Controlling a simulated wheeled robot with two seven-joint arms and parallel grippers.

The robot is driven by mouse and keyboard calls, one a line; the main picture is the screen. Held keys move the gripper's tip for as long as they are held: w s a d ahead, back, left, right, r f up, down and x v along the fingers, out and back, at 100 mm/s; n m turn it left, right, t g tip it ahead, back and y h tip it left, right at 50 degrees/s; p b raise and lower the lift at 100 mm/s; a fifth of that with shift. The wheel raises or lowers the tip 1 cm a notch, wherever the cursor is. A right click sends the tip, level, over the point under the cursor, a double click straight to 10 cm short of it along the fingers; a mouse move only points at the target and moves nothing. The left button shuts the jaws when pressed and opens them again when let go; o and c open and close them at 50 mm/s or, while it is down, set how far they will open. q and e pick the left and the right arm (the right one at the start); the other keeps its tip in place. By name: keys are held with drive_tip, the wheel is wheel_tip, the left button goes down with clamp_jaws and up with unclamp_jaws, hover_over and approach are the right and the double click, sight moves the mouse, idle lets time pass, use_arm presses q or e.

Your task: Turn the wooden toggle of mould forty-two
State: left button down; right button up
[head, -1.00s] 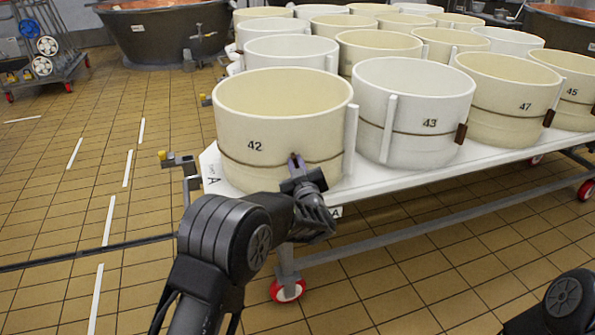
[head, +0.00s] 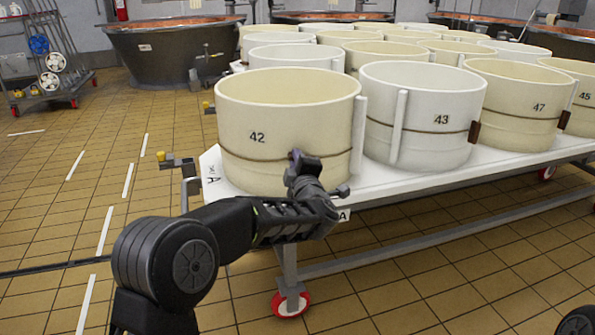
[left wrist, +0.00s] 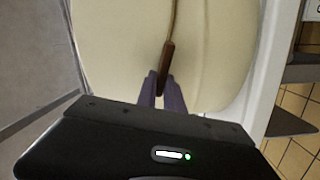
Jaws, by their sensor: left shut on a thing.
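Mould forty-two (head: 285,120) is a cream round tub marked 42, at the near left corner of the white table, with a cord around it. In the left wrist view its wall (left wrist: 110,45) fills the upper middle. Its brown wooden toggle (left wrist: 166,62) hangs at the end of the cord there. My left gripper (left wrist: 163,85) is shut on the toggle, its purple fingers either side of the lower end. In the head view my left gripper (head: 298,162) is against the front of the mould and hides the toggle. My right gripper is not in view.
Mould 43 (head: 420,110), white, stands close to the right, with mould 47 (head: 512,100) beyond. The white table (head: 400,195) has red-wheeled legs. Tiled floor is free at left.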

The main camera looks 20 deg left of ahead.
use_arm(q)
drive_tip(key=shift+f+n+b, duration=0.2)
drive_tip(key=shift+n+b, duration=0.55)
drive_tip(key=shift+n, duration=0.05)
drive_tip(key=shift+f+n+b, duration=0.2)
drive_tip(key=shift+n+b, duration=0.55)
drive_tip(key=shift+n, duration=0.05)
drive_tip(key=c, duration=1.5)
unclamp_jaws()
drive_tip(key=shift+r, duration=0.1)
drive_tip(key=shift+o, duration=0.2)
drive_tip(key=shift+s, duration=0.1)
drive_tip(key=p+v, duration=0.2)
drive_tip(key=v, duration=0.5)
drive_tip(key=shift+s+d, duration=0.15)
drive_tip(key=shift+s, duration=0.15)
